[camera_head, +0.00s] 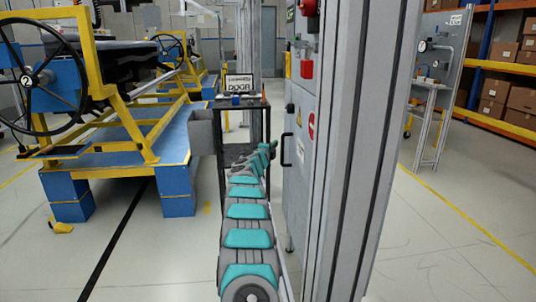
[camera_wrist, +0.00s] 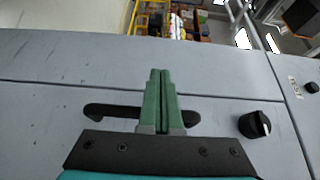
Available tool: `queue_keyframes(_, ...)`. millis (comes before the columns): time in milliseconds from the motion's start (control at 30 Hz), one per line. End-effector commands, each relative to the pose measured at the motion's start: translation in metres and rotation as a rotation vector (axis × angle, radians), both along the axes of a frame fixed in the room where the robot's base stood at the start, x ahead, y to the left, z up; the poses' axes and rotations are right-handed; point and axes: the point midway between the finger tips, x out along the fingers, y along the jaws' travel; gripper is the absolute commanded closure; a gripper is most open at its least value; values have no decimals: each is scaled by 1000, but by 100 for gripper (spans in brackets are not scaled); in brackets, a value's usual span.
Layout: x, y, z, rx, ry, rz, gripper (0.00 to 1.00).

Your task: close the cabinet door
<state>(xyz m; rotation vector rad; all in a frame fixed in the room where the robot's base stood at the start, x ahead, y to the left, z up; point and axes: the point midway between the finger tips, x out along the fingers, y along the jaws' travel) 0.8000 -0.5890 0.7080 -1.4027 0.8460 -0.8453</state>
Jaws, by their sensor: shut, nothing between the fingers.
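The grey cabinet door (camera_wrist: 40,110) fills much of the wrist view. A black bar handle (camera_wrist: 110,111) runs across it behind my gripper (camera_wrist: 160,74). My gripper's green fingers are together and empty, in front of the handle, and hide its middle. I cannot tell whether they touch the door or handle. In the head view the grey cabinet (camera_head: 299,150) stands right of my arm, seen nearly edge-on, with a black handle (camera_head: 286,150). My gripper's fingertips are too small to make out there. How far the door stands open is unclear.
A black knob (camera_wrist: 255,124) sits right of the handle in the wrist view. A grey metal post (camera_head: 362,150) stands close on the right in the head view. A dark cart (camera_head: 232,107) and a blue platform with yellow frame (camera_head: 120,150) are left.

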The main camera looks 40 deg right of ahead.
Motion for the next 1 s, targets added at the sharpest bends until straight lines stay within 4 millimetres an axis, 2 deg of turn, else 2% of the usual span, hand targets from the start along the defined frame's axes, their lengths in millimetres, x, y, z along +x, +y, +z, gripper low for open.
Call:
queue_keyframes(100,20,28,2,-1,0,9,100)
queue_keyframes(300,44,65,2,-2,1,16,100)
queue_keyframes(533,57,86,2,-2,1,15,100)
queue_keyframes(867,62,93,4,-3,5,27,100)
queue_keyframes(1000,76,115,18,-16,35,102,100)
